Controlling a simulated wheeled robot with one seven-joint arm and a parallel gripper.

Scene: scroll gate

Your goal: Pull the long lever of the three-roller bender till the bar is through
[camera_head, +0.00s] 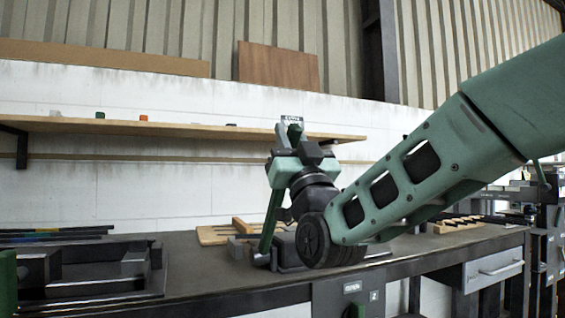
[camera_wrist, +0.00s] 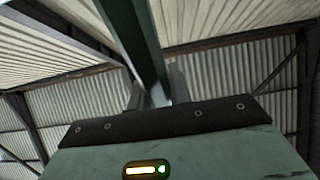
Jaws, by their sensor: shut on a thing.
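The long green lever (camera_head: 271,222) rises steeply from the bench, leaning slightly right toward the top. My gripper (camera_head: 290,136) is shut on its upper part, well above the bench. In the wrist view the lever (camera_wrist: 141,38) runs down from the top edge to between the fingers of my gripper (camera_wrist: 157,88). The three-roller bender (camera_head: 284,254) sits low at the lever's foot and is mostly hidden behind my arm. I cannot make out its rollers. A thin pale strip (camera_head: 378,256) shows right of my arm on the bench; I cannot tell whether it is the bar.
The dark workbench (camera_head: 205,284) spans the view. Wooden pieces (camera_head: 213,235) lie left of the lever, and a wooden rack (camera_head: 458,224) stands to the right. Dark metal stock (camera_head: 85,287) fills the left end. A wall shelf (camera_head: 190,129) runs behind my gripper.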

